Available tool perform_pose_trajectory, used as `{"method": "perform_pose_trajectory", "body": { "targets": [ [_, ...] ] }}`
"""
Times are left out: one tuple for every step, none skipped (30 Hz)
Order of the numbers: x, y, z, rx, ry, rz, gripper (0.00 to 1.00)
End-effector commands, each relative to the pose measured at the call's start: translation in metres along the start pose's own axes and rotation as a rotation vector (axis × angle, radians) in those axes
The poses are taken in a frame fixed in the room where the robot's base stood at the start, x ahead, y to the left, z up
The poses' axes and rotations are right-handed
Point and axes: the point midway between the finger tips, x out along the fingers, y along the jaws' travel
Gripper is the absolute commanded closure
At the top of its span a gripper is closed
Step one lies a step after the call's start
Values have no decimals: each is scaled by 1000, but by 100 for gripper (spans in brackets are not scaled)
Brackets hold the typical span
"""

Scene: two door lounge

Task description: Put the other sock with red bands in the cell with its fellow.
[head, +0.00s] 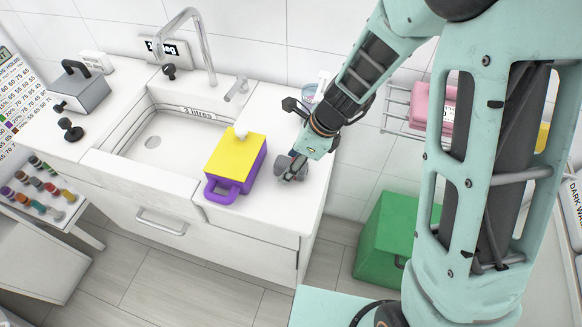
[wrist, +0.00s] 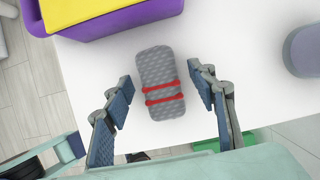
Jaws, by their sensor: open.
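A grey ribbed sock with two red bands (wrist: 158,72) lies on the white counter in the wrist view. It looks like a folded, rounded bundle. My gripper (wrist: 165,84) is open, with one finger on each side of the sock and a gap showing on both sides. In the head view my gripper (head: 291,176) is low over the counter's right end, partly covering the grey sock (head: 284,163). I cannot make out the other sock with red bands or its cell in either view.
A purple box with a yellow top (head: 236,160) stands left of my gripper, close beside the sock. The sink (head: 155,140) is further left. A green bin (head: 390,240) stands on the floor to the right. A wall rack holds a pink thing (head: 432,105).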

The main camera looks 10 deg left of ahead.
Motion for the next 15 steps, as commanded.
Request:
{"method": "perform_pose_trajectory", "body": {
  "targets": [
    [2, 0, 0, -1, 0, -1, 48],
    [3, 0, 0, -1, 0, -1, 48],
    [3, -1, 0, -1, 0, -2, 48],
    [2, -1, 0, -1, 0, -2, 48],
    [2, -1, 0, -1, 0, -2, 48],
    [2, -1, 0, -1, 0, -2, 48],
    [2, -1, 0, -1, 0, -2, 48],
    [2, -1, 0, -1, 0, -2, 49],
    [2, -1, 0, -1, 0, -2, 53],
    [2, -1, 0, -1, 0, -2, 57],
    [2, -1, 0, -1, 0, -2, 60],
    [2, -1, 0, -1, 0, -2, 64],
    [2, -1, 0, -1, 0, -2, 68],
    [2, -1, 0, -1, 0, -2, 71],
    [2, -1, 0, -1, 0, -2, 75]
  ]
}}
